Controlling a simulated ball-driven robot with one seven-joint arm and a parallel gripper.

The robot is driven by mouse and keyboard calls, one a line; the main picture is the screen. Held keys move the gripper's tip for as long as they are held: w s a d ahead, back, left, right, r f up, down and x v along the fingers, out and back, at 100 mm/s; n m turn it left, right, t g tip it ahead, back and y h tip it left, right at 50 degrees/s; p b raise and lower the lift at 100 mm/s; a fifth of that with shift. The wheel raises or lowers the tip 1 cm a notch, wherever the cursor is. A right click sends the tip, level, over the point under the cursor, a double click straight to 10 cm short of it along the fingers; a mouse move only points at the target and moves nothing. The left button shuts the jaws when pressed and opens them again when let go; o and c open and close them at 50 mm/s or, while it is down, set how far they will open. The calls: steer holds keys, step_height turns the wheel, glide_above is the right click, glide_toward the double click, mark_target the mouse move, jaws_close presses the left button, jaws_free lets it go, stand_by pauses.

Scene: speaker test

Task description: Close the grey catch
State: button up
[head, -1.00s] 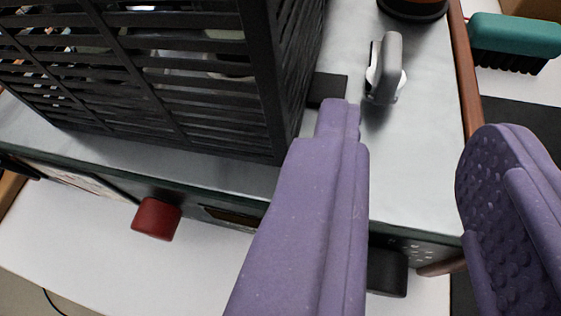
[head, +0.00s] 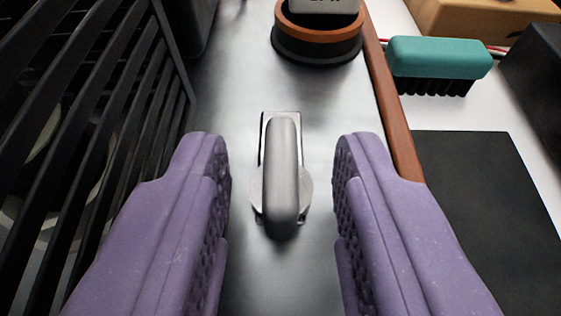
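The grey catch (head: 282,175) is a rounded grey lever on a bright metal plate, fixed to a brushed metal surface (head: 225,105) in the middle of the head view. Its lever lies lengthwise, with the rounded end towards me. My gripper (head: 282,160) has two purple textured fingers, one on each side of the catch. The fingers are apart, with a clear gap between each finger and the lever. Nothing is held. The catch is in plain sight; its pivot is partly hidden beneath the lever.
A black slatted crate (head: 165,50) stands close to the left finger. A reddish-brown rail (head: 392,120) edges the metal surface at right. Outside it are a teal brush (head: 440,58) and a dark mat (head: 485,185).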

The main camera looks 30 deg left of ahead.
jaws_close()
